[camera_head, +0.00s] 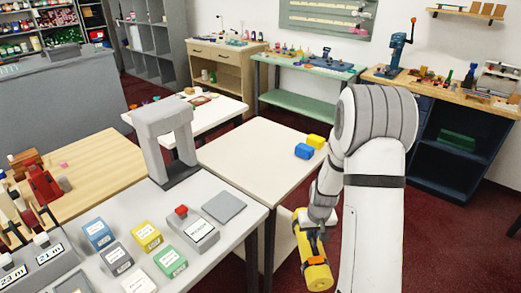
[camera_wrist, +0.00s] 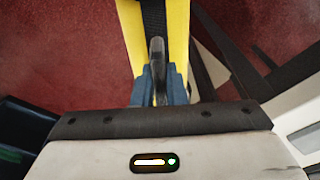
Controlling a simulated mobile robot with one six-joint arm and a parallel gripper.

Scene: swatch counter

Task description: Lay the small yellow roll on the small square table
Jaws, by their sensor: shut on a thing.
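My gripper (camera_head: 314,236) is shut on a yellow roll (camera_head: 316,272) with a dark band. The roll is tilted and hangs over the red floor, beside the front right of a pale square-topped table (camera_head: 240,155). In the wrist view my gripper (camera_wrist: 158,75) closes on the yellow roll (camera_wrist: 133,22) at its dark band, and the far end is out of frame. A blue roll (camera_head: 303,151) and another yellow roll (camera_head: 316,141) lie at that table's right edge. I cannot tell for sure which table is the small square one.
A grey counter (camera_head: 235,183) with several labelled blocks and a grey arch (camera_head: 160,140) stands at the front left. Another pale table (camera_head: 215,118) with small items is behind. A green-topped bench (camera_head: 290,68) stands further back. The pale table's middle is clear.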

